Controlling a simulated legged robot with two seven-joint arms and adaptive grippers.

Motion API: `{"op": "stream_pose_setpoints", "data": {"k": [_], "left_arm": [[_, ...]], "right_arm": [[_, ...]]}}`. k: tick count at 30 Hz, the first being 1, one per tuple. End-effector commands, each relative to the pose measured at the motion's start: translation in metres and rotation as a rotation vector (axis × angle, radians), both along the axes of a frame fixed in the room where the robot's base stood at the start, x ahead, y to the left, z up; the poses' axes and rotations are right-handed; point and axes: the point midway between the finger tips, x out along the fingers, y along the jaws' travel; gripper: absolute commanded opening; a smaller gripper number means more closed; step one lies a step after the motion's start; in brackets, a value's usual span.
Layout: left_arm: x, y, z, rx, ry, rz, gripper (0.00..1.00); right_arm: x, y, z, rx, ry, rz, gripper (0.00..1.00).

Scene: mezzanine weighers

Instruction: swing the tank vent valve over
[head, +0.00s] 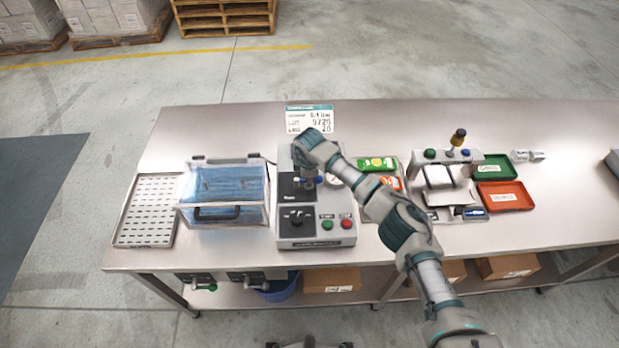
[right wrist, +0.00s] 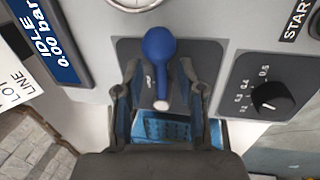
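The vent valve has a blue-knobbed lever (right wrist: 158,48) on a dark plate of the grey control unit (right wrist: 215,60), seen in the right wrist view. Its pale end points down in that view, toward my palm. My right gripper (right wrist: 160,90) is open, one finger on each side of the lever, with small gaps showing. In the head view, my right gripper (head: 307,178) is over the upper part of the unit (head: 318,238) and hides most of the valve. The display reads IDLE, 0.00 bar. My left gripper is not in view.
A clear tank with blue contents (head: 228,193) stands left of the unit, beside a slotted tray (head: 150,210). The unit's front has a black dial (head: 295,217), a green button (head: 327,225) and a red button (head: 346,224). Green (head: 495,165) and red trays (head: 505,197) lie right.

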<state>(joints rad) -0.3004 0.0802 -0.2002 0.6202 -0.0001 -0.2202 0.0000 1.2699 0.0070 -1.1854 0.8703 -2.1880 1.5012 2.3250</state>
Motion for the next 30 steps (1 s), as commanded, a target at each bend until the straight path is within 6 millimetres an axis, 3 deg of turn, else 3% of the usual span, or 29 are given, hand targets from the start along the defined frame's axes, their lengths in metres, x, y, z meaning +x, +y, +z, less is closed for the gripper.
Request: {"op": "stream_pose_setpoints", "data": {"k": [7, 21, 30], "left_arm": [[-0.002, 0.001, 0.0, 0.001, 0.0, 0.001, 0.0], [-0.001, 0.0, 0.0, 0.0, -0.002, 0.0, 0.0], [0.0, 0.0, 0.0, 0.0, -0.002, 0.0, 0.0]], "right_arm": [[-0.001, -0.001, 0.008, 0.0, -0.001, 0.0, 0.38], [-0.018, 0.001, 0.1, -0.002, -0.002, 0.001, 0.38], [-0.021, 0.001, 0.117, -0.002, 0.001, 0.0, 0.38]]}}
